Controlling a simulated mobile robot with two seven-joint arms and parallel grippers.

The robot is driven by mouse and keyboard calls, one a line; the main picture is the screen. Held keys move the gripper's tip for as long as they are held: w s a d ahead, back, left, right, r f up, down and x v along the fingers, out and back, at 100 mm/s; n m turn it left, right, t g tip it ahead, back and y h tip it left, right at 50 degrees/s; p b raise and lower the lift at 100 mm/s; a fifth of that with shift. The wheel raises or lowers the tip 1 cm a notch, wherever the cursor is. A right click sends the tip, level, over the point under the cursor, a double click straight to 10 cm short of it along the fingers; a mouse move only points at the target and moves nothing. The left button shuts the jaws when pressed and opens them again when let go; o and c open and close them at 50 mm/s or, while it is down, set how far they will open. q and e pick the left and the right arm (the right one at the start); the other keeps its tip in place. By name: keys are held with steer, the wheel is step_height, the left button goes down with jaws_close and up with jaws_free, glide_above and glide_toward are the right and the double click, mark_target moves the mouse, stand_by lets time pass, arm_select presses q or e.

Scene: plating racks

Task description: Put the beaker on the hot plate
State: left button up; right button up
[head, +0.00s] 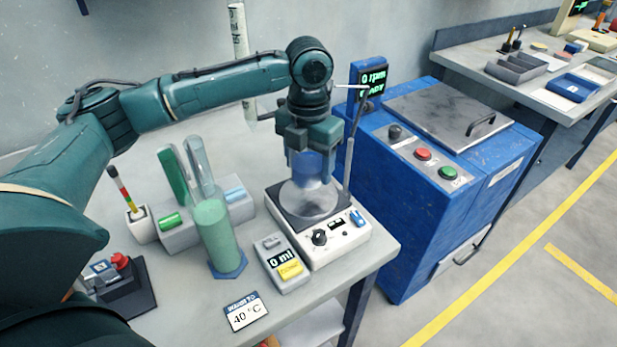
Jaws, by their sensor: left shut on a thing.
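The hot plate (349,235) is a white box with a dark top, a black knob and a blue switch, near the table's right edge. The clear beaker (309,203) is upright over its dark top. I cannot tell whether its base touches the plate or hangs just above it. My left gripper (313,150) points down and is shut on the beaker's upper part, where blue shows between the fingers. The fingers hide part of the beaker's rim. My right gripper is out of view.
A green cylinder (215,235) and a rack of tubes (178,237) stand left of the hot plate. A "0 ml" box (288,268) sits just in front-left. A thin rod (348,150) rises behind. A blue machine (425,190) stands right; a "40 °C" card (246,311) lies in front.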

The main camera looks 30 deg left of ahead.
mark_target(308, 180)
arm_select(q)
steer(key=shift+f, duration=2.1)
steer(key=shift+f, duration=0.15)
steer(key=o, duration=1.1)
step_height(308, 180, up, 12)
steer(key=shift+r, duration=0.15)
